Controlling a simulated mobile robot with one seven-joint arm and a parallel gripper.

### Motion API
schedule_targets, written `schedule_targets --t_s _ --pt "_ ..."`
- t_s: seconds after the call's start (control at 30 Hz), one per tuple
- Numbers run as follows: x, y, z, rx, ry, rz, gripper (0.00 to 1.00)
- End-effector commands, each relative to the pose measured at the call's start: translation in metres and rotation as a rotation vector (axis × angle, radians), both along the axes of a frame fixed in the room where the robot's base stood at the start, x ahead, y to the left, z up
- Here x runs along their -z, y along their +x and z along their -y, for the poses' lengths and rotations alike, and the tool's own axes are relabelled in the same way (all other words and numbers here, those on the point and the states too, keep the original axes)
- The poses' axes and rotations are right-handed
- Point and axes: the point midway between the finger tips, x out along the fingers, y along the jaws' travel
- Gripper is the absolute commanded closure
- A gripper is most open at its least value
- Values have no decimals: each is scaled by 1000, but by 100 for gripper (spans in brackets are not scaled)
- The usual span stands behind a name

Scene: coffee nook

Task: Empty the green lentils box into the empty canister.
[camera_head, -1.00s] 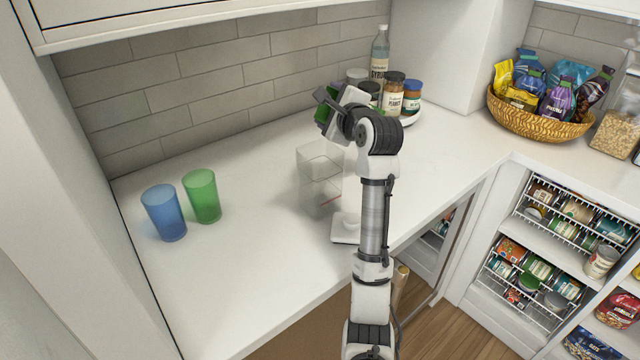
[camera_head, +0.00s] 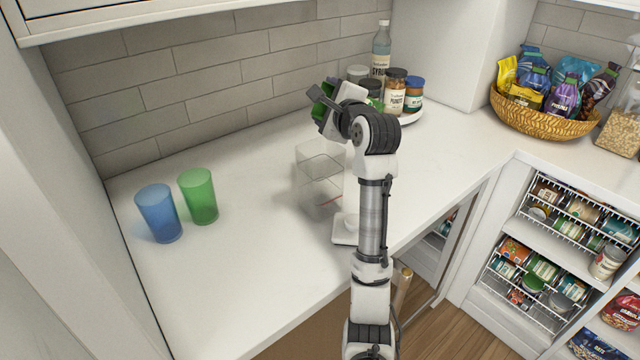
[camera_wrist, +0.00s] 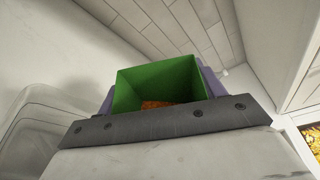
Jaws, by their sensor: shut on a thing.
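The green box (camera_head: 318,109) is in my gripper (camera_head: 327,104), held above the counter and tilted. In the wrist view, the fingers of my gripper (camera_wrist: 160,92) stand on both sides of the green box (camera_wrist: 170,80). Its top is open, and orange-brown contents show low inside. A clear container wall (camera_wrist: 40,110), probably the canister's, shows at the left of the wrist view.
A blue cup (camera_head: 158,213) and a green cup (camera_head: 199,197) stand on the left of the counter. Jars (camera_head: 394,92) and a syrup bottle (camera_head: 381,50) stand behind my gripper. A snack basket (camera_head: 540,122) is at the right. The front left counter is clear.

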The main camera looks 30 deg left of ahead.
Motion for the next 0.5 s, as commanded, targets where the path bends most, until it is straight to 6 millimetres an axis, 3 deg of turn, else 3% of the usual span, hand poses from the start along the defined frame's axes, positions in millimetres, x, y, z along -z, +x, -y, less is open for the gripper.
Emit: schedule_targets --t_s 0.5 --pt "-1 -2 7 1 0 1 77"
